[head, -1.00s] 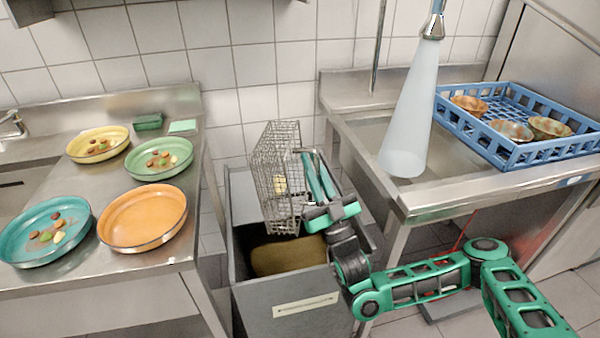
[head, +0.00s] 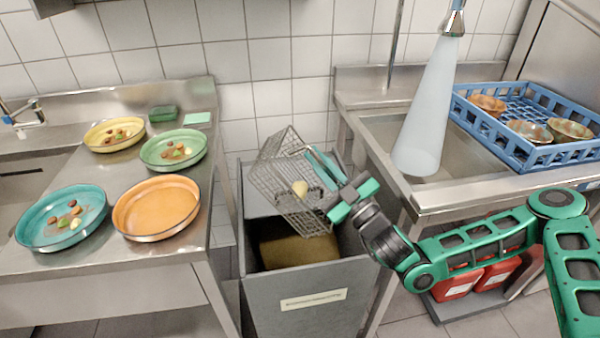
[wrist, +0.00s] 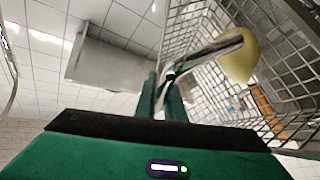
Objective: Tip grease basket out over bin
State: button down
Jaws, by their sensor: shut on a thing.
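The grease basket (head: 275,172), a wire mesh box, is tilted over the grey open bin (head: 300,292) in the head view. My gripper (head: 325,175) is shut on the basket at its right side and holds it above the bin's opening. A pale yellow lump (head: 300,188) is in the basket near its lower part, with darker matter beside it. In the wrist view the yellow lump (wrist: 238,58) shows against the mesh (wrist: 190,25). Brown matter (head: 300,250) shows inside the bin.
A steel counter at left holds an orange plate (head: 157,207), a teal plate (head: 62,218), a green plate (head: 174,150) and a yellow plate (head: 114,134). Red containers (head: 458,285) are below.

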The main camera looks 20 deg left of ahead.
aim_at(297, 186)
jog(key=shift+a+n+g, duration=0.1)
jog(key=shift+n+g, duration=0.2)
jog(key=shift+s+a+f+n+g+h, duration=0.15)
jog(key=shift+a+f+n+g+h, duration=0.45)
jog(key=shift+f+n+h, duration=0.55)
jog(key=shift+s+a+f+n+g+h, duration=0.1)
jog(key=shift+a+f+n+g+h, duration=0.65)
jog(key=shift+f, duration=0.6)
jog(key=shift+s+a+f+n+g+h, duration=0.15)
jog(key=shift+a+f+n+g+h, duration=0.3)
jog(key=shift+f+n+h, duration=0.6)
jog(key=shift+a+f+h, duration=0.25)
jog(key=shift+f+h, duration=0.3)
jog(key=shift+f, duration=0.35)
jog(key=shift+w+f+h, duration=0.15)
jog(key=shift+f+h, duration=0.15)
jog(key=shift+f, duration=0.05)
jog(key=shift+d, duration=0.1)
